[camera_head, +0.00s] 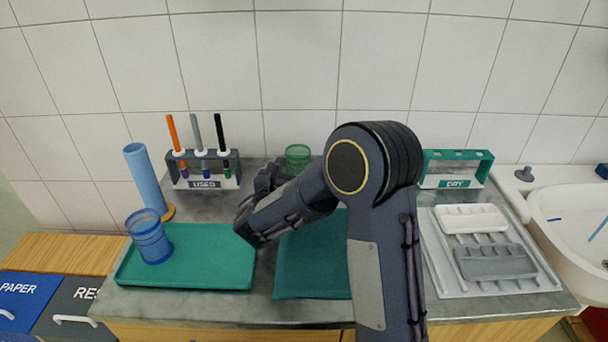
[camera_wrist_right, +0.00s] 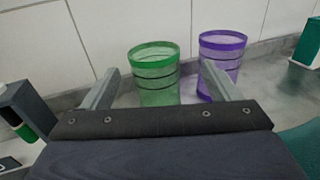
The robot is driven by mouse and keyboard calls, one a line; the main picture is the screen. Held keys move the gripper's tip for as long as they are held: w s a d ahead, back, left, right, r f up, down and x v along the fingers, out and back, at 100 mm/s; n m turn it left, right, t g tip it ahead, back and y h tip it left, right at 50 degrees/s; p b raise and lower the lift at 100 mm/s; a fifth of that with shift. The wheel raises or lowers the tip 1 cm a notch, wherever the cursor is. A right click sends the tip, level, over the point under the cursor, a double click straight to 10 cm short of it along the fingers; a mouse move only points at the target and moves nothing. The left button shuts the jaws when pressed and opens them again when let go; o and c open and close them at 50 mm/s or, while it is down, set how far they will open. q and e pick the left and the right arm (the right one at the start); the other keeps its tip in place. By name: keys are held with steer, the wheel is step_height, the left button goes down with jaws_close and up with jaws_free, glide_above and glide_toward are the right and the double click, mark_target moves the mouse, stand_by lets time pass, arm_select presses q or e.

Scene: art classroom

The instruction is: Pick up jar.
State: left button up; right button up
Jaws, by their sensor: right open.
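A green see-through jar (camera_head: 297,157) stands upright at the back of the counter, near the wall; its lower part is hidden by my right arm. In the right wrist view the green jar (camera_wrist_right: 156,74) shows between the two open fingers, beyond them. A purple jar (camera_wrist_right: 221,62) stands just right of it, partly behind the right finger; my arm hides it in the head view. A blue jar (camera_head: 149,237) stands on the left green tray (camera_head: 196,274). My right gripper (camera_head: 268,180) is open and empty. My left gripper is not in view.
A "USED" rack (camera_head: 205,183) with several markers stands left of the gripper. A blue roll (camera_head: 144,178) is further left. A "DRY" rack (camera_head: 456,169), a palette tray (camera_head: 445,278) and a sink (camera_head: 570,225) are right. A green mat (camera_head: 310,270) lies mid-counter.

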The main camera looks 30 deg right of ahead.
mark_target(302, 147)
steer(key=shift+w+d+f, duration=0.2)
steer(key=shift+w, duration=0.3)
steer(key=shift+w+d+r, duration=0.15)
steer(key=shift+w+d, duration=0.1)
steer(key=shift+d, duration=0.05)
steer(key=x, duration=0.6)
steer(key=shift+w+r+p, duration=0.15)
steer(key=shift+p, duration=0.25)
steer(key=c, duration=1.2)
steer(key=shift+c, duration=0.6)
steer(key=shift+r, duration=0.15)
